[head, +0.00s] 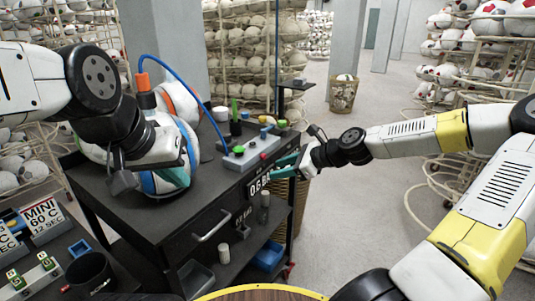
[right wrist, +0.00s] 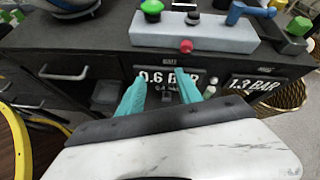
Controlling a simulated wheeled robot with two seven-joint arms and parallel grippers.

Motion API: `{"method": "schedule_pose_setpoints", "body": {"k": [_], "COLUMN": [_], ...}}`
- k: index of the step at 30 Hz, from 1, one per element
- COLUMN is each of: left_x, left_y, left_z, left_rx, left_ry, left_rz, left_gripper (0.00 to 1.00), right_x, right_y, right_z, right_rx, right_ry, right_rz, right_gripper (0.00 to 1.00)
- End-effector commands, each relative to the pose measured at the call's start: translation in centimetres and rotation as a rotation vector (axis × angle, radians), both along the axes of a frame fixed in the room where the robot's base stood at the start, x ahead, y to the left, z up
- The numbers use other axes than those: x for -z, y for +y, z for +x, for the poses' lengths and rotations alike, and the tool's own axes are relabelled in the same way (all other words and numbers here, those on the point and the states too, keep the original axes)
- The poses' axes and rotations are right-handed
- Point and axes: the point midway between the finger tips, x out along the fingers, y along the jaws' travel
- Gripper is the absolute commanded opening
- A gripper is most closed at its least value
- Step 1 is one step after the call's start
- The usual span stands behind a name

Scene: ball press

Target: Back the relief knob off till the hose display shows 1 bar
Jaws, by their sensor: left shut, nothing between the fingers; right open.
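A grey control box (head: 252,150) stands on the black cart's top, with a green knob (right wrist: 152,8) on top and a red knob (right wrist: 187,45) on its front face. I cannot tell which knob is the relief knob. Below it a display (right wrist: 168,79) reads 0.6 BAR; a second display (right wrist: 252,86) to its right reads 1.3 BAR. Their small labels are too blurred to read. My right gripper (right wrist: 163,84) is open and empty, in front of the 0.6 BAR display. My left gripper (head: 176,176) is shut and empty, in front of a blue-and-white ball (head: 150,183).
A blue hose (head: 190,83) arches from an orange fitting (head: 142,81) above the ball toward the control box. The black cart (head: 192,232) has a drawer handle (head: 212,227). A wicker basket stands beside it. Open floor lies to the right; ball racks line the back.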

Motion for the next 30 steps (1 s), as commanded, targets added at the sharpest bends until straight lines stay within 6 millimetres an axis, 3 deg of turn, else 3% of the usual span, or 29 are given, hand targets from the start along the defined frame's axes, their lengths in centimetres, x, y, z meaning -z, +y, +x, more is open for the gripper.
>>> {"method": "schedule_pose_setpoints", "body": {"k": [3, 8, 21, 30], "left_x": [0.0, 0.0, 0.0, 0.0], "left_y": [0.0, 0.0, 0.0, 0.0], "left_z": [0.0, 0.0, 0.0, 0.0], "left_rx": [0.000, 0.000, 0.000, 0.000], "left_ry": [0.000, 0.000, 0.000, 0.000], "left_rz": [0.000, 0.000, 0.000, 0.000], "left_gripper": [0.00, 0.00, 0.00, 0.00], "right_x": [-2.1, -3.2, -0.9, -0.3], "right_y": [-1.8, -2.6, 2.0, 2.9], "right_z": [1.7, 2.8, 6.3, 7.0], "right_rx": [0.112, 0.168, 0.168, 0.169], "right_ry": [0.017, 0.028, 0.029, 0.029], "right_rz": [0.142, 0.217, 0.219, 0.217], "right_gripper": [0.41, 0.41, 0.41, 0.41]}}
